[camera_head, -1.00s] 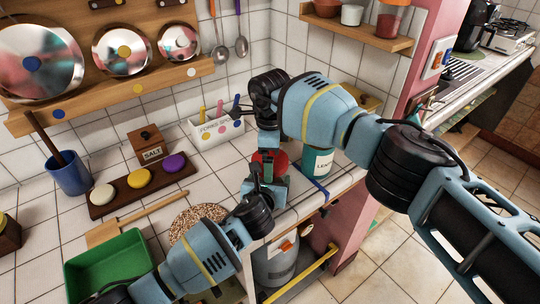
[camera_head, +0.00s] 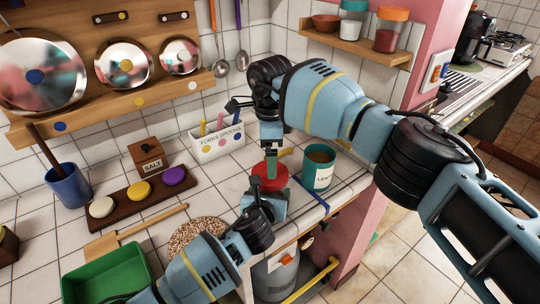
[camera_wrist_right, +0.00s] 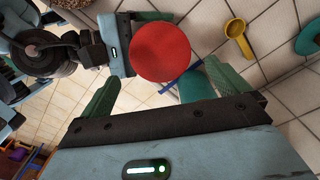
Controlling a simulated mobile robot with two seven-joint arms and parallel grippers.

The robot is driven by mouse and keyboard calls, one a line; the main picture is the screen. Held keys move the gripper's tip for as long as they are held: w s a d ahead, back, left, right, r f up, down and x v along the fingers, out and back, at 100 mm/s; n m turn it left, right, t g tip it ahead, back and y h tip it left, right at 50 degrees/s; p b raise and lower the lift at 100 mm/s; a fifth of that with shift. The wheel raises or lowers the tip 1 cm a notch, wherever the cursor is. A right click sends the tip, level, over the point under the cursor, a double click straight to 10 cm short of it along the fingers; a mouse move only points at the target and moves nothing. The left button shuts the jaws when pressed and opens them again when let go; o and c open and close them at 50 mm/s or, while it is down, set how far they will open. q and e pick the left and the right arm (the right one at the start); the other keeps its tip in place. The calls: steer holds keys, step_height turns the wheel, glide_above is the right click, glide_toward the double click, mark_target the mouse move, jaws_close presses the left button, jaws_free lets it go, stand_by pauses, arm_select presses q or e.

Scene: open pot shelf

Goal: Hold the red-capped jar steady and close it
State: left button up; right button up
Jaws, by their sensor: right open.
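The red cap (camera_head: 268,177) sits on the counter near its front edge, at the middle of the head view. It also shows as a red disc in the right wrist view (camera_wrist_right: 160,52). The jar under it is hidden by the cap and my left gripper. My right gripper (camera_head: 271,162) points down above the cap. In its wrist view its fingers (camera_wrist_right: 165,88) are apart with nothing between them.
A teal canister (camera_head: 318,168) stands just right of the cap, close to my right arm. A yellow scoop (camera_wrist_right: 238,35) lies behind the cap. A white cutlery box (camera_head: 218,143) stands at the wall. A green tray (camera_head: 107,275) and a round speckled mat (camera_head: 192,232) lie to the left.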

mark_target(270, 187)
steer(key=shift+r+n, duration=1)
steer(key=shift+r, duration=0.05)
steer(key=shift+f, duration=4.05)
steer(key=c, duration=0.9)
steer(key=shift+m, duration=1.8)
